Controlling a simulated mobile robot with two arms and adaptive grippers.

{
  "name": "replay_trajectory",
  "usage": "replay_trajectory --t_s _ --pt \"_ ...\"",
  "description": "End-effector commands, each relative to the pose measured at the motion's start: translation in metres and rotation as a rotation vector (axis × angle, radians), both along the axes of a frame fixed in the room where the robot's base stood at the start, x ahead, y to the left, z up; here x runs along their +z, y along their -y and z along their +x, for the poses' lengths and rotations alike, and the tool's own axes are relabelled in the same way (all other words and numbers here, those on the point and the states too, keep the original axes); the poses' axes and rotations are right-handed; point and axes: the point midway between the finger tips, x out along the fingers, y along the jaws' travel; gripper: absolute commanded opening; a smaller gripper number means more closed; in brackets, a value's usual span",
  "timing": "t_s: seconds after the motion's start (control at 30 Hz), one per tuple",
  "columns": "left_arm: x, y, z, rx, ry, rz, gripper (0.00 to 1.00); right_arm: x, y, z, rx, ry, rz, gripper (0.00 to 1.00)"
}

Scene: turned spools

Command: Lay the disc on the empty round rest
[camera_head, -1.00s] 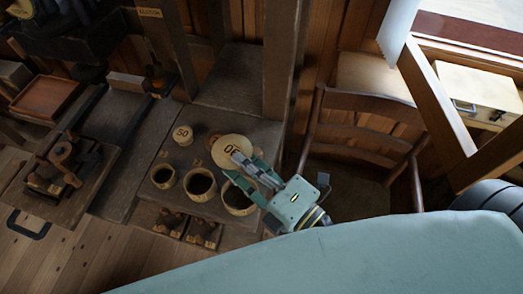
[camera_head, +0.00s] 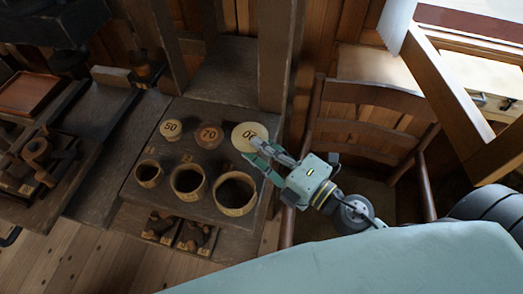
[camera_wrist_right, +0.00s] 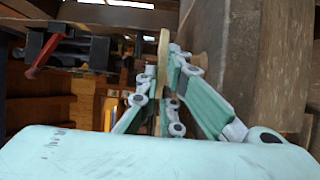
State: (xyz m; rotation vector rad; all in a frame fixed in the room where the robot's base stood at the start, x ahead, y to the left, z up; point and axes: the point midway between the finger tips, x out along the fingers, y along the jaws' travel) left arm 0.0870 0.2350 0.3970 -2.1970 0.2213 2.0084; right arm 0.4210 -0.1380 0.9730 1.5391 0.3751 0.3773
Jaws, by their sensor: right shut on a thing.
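The pale round disc (camera_head: 249,136), with dark lettering partly covered by a finger, is at the right end of the back row on the dark stand. My right gripper (camera_head: 262,155) is shut on its near edge. In the right wrist view the disc (camera_wrist_right: 163,75) stands edge-on between the fingers. Two round tops marked 50 (camera_head: 171,129) and 70 (camera_head: 209,135) stand to its left. The empty round rest is not seen; the disc may hide it. I cannot tell whether the disc touches anything below. My left gripper is out of view.
Three open round cups (camera_head: 188,182) stand in front of the discs, close to the gripper. A dark post (camera_head: 277,55) rises behind the disc. A wooden chair (camera_head: 370,95) is to the right. Dark spools (camera_head: 195,236) lie on the lower shelf.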

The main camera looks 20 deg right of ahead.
Motion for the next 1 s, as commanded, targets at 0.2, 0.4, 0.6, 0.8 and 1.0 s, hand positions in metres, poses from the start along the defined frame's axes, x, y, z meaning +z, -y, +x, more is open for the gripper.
replay_trajectory --t_s 0.2,0.4,0.6,0.8,1.0 --pt "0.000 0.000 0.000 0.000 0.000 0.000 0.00 0.000 0.000 0.000 0.000 0.000 0.000 0.00" --pt "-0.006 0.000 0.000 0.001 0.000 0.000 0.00 -0.007 0.000 0.000 0.000 0.000 0.001 0.00" --pt "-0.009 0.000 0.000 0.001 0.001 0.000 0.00 -0.010 0.000 0.000 0.000 0.001 0.000 0.00" --pt "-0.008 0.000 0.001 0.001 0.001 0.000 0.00 -0.010 0.000 0.000 0.000 0.001 0.000 0.18" --pt "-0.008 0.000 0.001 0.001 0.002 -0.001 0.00 -0.010 0.000 0.000 0.000 0.000 0.000 0.24"
